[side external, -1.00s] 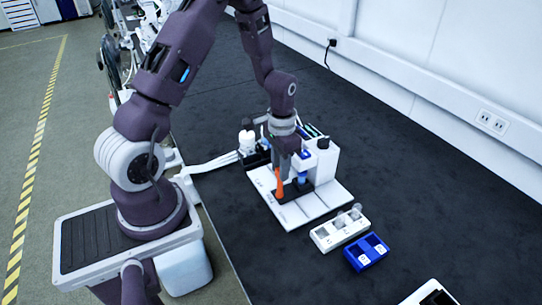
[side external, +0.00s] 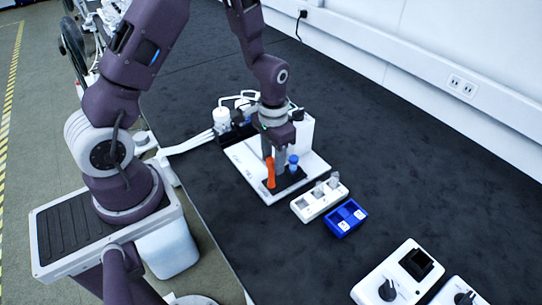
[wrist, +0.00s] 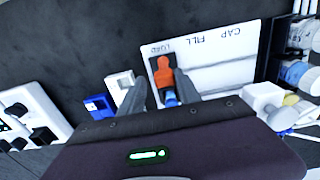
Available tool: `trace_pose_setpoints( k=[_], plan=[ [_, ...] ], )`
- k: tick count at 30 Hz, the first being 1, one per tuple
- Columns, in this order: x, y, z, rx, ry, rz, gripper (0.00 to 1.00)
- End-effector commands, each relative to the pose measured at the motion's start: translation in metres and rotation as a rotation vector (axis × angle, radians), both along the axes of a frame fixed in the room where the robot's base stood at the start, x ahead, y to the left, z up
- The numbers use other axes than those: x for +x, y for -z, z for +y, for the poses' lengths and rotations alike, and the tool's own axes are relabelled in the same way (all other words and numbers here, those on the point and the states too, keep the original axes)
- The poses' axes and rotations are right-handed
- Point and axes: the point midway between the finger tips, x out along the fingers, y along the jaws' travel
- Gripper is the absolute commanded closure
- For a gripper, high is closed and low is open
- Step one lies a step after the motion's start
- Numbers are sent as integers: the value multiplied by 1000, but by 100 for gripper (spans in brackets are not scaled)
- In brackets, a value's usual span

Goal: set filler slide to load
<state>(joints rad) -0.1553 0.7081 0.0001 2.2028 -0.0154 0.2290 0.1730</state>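The filler slide is a black plate (wrist: 154,82) with an orange handle (wrist: 163,74), lying on a white board (wrist: 217,72) beside the printed word LOAD. FILL and CAP are printed farther right in the wrist view. In the side view, the orange handle (side external: 270,172) stands at the board's near part, with a blue-topped vial (side external: 293,162) beside it. My gripper (wrist: 162,76) is open, its grey fingers on either side of the handle with gaps showing. The vial shows as blue between the fingers in the wrist view, partly hidden.
A white rack (side external: 319,200) and a blue rack (side external: 345,218) stand close to the board's near right edge. A white box (side external: 301,132) and bottles (side external: 222,117) stand behind the slide. White knob units (side external: 390,285) lie at the front right.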

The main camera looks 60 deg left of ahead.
Motion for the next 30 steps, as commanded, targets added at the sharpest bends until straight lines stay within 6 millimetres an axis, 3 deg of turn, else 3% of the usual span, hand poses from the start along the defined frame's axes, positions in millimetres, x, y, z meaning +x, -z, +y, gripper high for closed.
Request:
trace_pose_setpoints(
  k=[2,11,21,30],
  plan=[
    [0,0,0,0,1,-2,51],
    [0,-2,2,2,-1,0,51],
    [1,-63,1,2,0,-4,51],
    [0,-71,1,1,0,1,51]
  ],
)
